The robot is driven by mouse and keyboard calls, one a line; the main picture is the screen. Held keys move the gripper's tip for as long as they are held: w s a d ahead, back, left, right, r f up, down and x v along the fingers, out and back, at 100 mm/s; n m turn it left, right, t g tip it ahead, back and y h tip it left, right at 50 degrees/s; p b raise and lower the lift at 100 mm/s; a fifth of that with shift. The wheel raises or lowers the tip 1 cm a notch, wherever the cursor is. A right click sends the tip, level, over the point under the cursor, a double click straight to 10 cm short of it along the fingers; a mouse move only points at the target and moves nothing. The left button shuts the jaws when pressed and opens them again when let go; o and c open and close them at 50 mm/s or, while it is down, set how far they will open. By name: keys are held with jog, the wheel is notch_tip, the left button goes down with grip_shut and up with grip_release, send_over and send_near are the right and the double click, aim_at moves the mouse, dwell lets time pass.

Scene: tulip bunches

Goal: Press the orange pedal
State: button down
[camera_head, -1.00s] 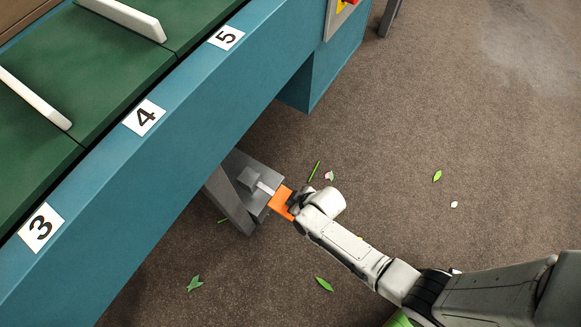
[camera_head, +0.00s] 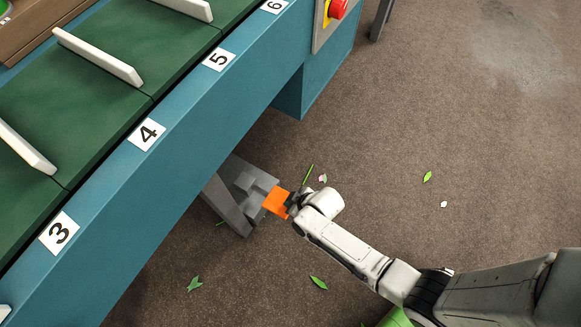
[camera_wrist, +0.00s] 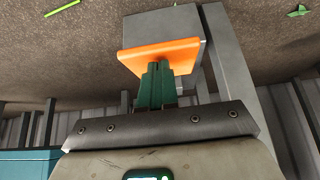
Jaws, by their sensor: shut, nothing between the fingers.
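The orange pedal (camera_head: 276,201) sits low under the edge of the blue conveyor, on a grey base (camera_head: 246,187). It fills the upper middle of the wrist view (camera_wrist: 158,58) as a flat orange plate in front of a grey box. My gripper (camera_head: 291,203) is at the pedal's right side in the head view. In the wrist view its dark green fingers (camera_wrist: 156,76) are shut together and empty. Their tips overlap the pedal's near edge and appear to touch it. How far the pedal is pushed down cannot be told.
The conveyor has a green belt (camera_head: 85,105) with white dividers and numbered labels on its blue side (camera_head: 185,120). A red button (camera_head: 339,9) on a yellow plate is at the top. Leaves and petals lie on the brown carpet (camera_head: 440,130), which is mostly clear.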

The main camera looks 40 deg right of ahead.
jog(key=p+v, duration=0.3)
jog(key=v, duration=0.5)
jog(key=shift+s, duration=0.35)
jog(key=shift+d+r, duration=0.1)
dwell(4.4)
jog(key=s+d+r+m+g+h+p, duration=0.1)
jog(key=s+d+r+g, duration=0.15)
jog(key=r, duration=0.55)
jog(key=s+d+r+m+g, duration=0.15)
jog(key=s+r, duration=0.25)
jog(key=r, duration=0.4)
jog(key=s+d+r+m+g+h+p, duration=0.15)
jog(key=s+r, duration=0.25)
jog(key=r, duration=0.4)
notch_tip(320, 180, up, 20)
jog(key=p, duration=1.9)
jog(key=shift+w+t+p, duration=0.3)
jog(key=shift+t+p, duration=0.05)
jog(key=shift+p, duration=0.05)
jog(key=shift+d, duration=0.15)
